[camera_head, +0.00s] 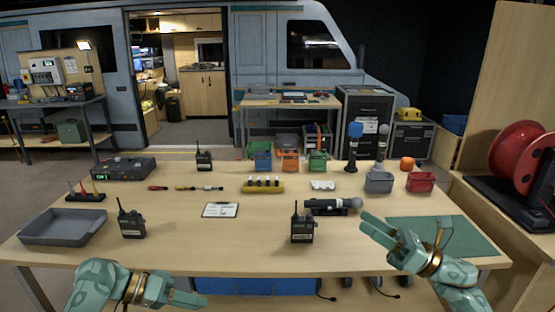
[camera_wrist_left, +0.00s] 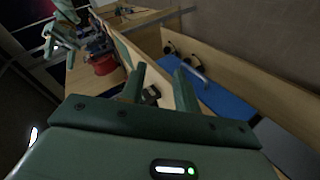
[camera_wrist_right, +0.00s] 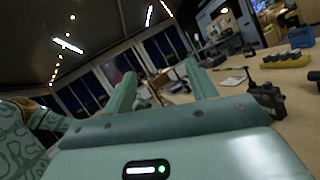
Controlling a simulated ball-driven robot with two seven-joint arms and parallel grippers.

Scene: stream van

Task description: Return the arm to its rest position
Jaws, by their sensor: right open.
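My right gripper (camera_head: 378,236) is raised over the front right of the workbench (camera_head: 270,240), left of the green mat (camera_head: 445,238). Its fingers are spread and empty, and both show apart in the right wrist view (camera_wrist_right: 160,85). My left gripper (camera_head: 190,297) is low at the front edge of the bench, left of centre. Its fingers show apart with nothing held between them in the left wrist view (camera_wrist_left: 158,85).
Another radio (camera_head: 131,222) and a grey tray (camera_head: 62,227) are at the left. A red cable reel (camera_head: 520,150) stands at the right. The front middle of the bench is clear.

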